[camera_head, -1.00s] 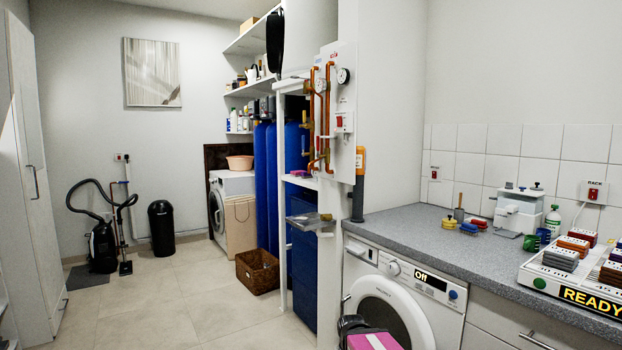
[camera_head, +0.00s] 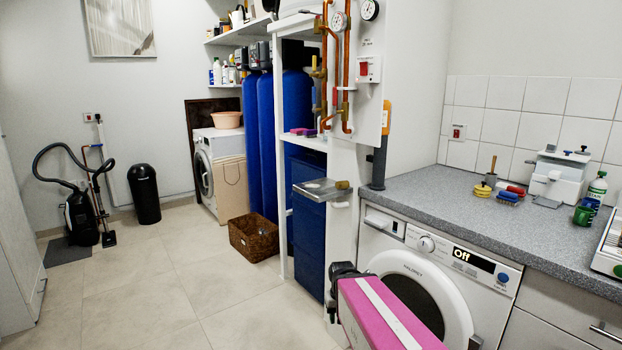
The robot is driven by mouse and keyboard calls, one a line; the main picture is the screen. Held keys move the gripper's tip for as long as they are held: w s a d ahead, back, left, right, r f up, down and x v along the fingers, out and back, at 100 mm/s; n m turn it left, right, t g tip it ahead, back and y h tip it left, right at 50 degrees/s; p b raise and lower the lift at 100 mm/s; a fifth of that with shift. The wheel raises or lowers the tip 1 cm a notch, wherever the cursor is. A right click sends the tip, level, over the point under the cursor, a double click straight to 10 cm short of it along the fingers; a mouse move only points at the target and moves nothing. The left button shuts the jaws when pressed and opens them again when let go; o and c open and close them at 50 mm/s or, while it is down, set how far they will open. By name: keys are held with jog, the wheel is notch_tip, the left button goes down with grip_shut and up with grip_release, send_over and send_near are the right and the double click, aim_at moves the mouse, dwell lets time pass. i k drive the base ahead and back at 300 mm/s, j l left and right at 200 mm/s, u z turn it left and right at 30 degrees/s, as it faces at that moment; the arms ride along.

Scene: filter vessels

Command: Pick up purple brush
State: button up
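A small purple and pink object (camera_head: 302,132), which may be the purple brush, lies on the white shelf (camera_head: 312,143) beside the blue tanks, below the copper pipes. It is too small to tell its exact shape. On the grey counter (camera_head: 430,200) sit a yellow round brush-like item (camera_head: 482,190), and a red one (camera_head: 515,189) and a blue one (camera_head: 508,198) close together. None of these looks purple. My pink arm link with a white stripe shows at the bottom, in front of the washing machine. My gripper's fingers do not show.
A metal tray (camera_head: 322,190) juts out below the shelf, near a blue cabinet (camera_head: 308,230). A wicker basket (camera_head: 254,238) stands on the floor beside it. The washing machine (camera_head: 425,290) is under the counter. Floor at the left middle is clear.

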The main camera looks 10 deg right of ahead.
aim_at(312, 133)
jog(key=i+j, duration=0.85)
jog(key=i, duration=0.15)
jog(key=i+j, duration=0.9)
jog(key=i+j+z, duration=0.2)
jog(key=z, duration=0.15)
jog(key=i+j+z, duration=0.35)
jog(key=j+z, duration=0.35)
jog(key=l+z, duration=0.1)
jog(key=z, duration=0.25)
jog(key=i+j, duration=0.05)
